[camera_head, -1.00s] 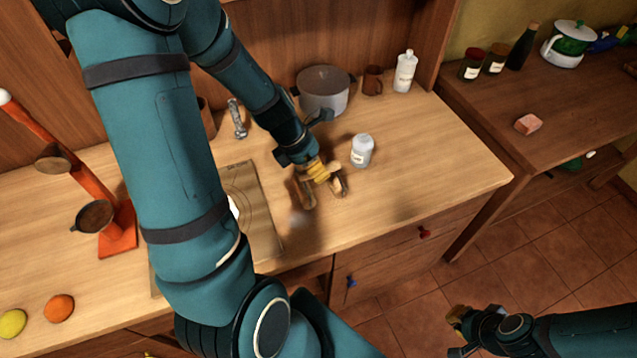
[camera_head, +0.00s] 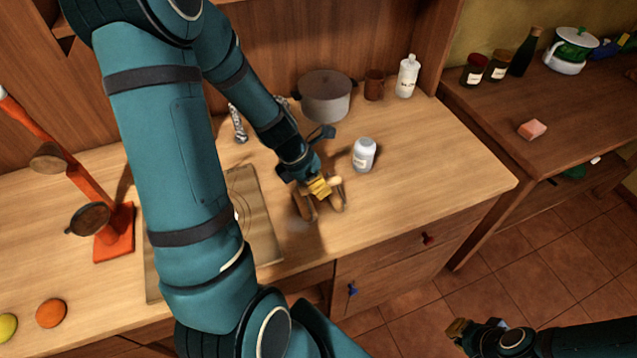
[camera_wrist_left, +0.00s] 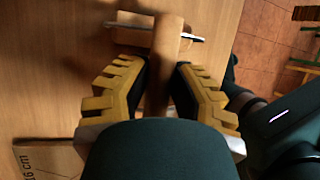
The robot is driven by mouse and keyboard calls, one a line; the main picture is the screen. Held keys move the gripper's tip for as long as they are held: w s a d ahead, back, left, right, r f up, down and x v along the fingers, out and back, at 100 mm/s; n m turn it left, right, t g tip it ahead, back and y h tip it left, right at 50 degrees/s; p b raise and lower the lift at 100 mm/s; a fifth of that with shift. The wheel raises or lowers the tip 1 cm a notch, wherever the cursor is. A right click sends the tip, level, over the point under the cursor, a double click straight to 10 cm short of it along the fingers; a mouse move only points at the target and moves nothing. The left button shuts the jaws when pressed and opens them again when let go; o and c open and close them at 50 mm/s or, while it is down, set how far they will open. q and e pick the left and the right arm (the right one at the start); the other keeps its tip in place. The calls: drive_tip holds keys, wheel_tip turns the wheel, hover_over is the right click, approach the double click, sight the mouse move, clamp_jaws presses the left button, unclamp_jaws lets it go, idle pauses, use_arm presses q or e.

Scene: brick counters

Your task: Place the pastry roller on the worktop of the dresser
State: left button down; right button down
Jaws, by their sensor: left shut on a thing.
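The wooden pastry roller (camera_head: 304,204) has a roller piece on each side of my left gripper (camera_head: 319,188) in the head view. In the left wrist view its wooden handle (camera_wrist_left: 163,62) lies between the yellow fingers of the left gripper (camera_wrist_left: 160,88), which is shut on it. The roller is over the light wooden worktop (camera_head: 420,165) of the dresser, at or very near its surface; contact is hard to tell. My right gripper (camera_head: 458,330) is at the lower right, away from the worktop, and its opening cannot be made out.
A grey pot (camera_head: 325,97), brown mug (camera_head: 374,86) and white bottle (camera_head: 407,76) stand behind. A board (camera_head: 262,232) lies to the left, near an orange stand (camera_head: 114,235). The worktop's right part is clear.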

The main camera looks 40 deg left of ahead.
use_arm(q)
drive_tip(key=c, duration=1)
unclamp_jaws()
drive_tip(key=shift+s+f, duration=0.3)
drive_tip(key=shift+f, duration=0.1)
drive_tip(key=shift+r, duration=0.25)
drive_tip(key=w+p+v, duration=0.1)
drive_tip(key=p+v, duration=0.4)
drive_tip(key=v, duration=0.7)
drive_tip(key=shift+s+a+r, duration=0.15)
drive_tip(key=shift+s+r, duration=0.05)
drive_tip(key=shift+r, duration=0.25)
